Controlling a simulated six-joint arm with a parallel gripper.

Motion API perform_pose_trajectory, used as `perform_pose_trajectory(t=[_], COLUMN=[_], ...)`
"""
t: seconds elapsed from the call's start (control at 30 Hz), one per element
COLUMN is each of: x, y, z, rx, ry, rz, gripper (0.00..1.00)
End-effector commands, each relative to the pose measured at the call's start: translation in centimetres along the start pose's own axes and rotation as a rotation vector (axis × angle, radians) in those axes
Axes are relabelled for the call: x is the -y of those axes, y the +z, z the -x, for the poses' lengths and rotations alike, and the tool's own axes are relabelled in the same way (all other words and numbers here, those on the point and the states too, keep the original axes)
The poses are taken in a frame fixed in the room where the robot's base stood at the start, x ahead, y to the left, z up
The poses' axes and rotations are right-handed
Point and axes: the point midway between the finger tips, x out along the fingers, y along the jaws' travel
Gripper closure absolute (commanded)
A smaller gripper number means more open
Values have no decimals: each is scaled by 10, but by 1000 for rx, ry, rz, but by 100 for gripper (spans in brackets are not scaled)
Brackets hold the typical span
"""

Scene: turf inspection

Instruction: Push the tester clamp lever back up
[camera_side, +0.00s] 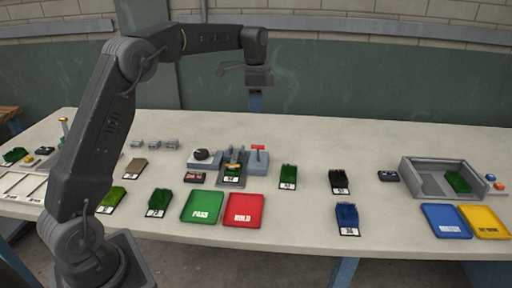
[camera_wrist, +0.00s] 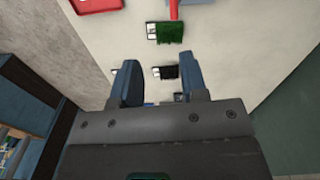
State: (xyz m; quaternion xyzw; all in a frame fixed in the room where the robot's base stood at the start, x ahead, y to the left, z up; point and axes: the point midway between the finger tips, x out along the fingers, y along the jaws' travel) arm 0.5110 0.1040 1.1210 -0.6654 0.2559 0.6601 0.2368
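The tester (camera_side: 206,160) stands near the middle of the table, with a dark round knob on its left part. A green turf sample (camera_side: 232,172) with a white label sits in its middle. A red-topped lever (camera_side: 258,148) stands on the grey block at its right; its exact angle is too small to tell. In the wrist view, a red piece (camera_wrist: 174,9), likely the lever, shows at the top edge. My gripper (camera_side: 256,103) is high above the table's back edge, well above and apart from the tester. In the wrist view its blue fingers (camera_wrist: 160,80) are apart and hold nothing.
A green tray (camera_side: 187,216) and a red tray (camera_side: 260,212) lie in front of the tester. Green (camera_side: 288,177), black (camera_side: 340,181) and blue (camera_side: 347,214) samples lie to the right. A grey open box (camera_side: 415,182) stands far right.

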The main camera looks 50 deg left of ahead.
Motion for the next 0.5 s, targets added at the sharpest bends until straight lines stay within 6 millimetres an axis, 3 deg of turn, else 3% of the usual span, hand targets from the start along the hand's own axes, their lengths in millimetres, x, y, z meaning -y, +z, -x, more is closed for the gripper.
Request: perform_pose_trajectory(t=[0.1,0.2,0.37,0.5], x=[21,28,30,28], y=[0,0,1,2], z=[-18,-24,-36,-58], rx=[14,19,21,22], ry=[30,41,47,48], rz=[-46,-68,-75,-74], gripper=[60,60,60,60])
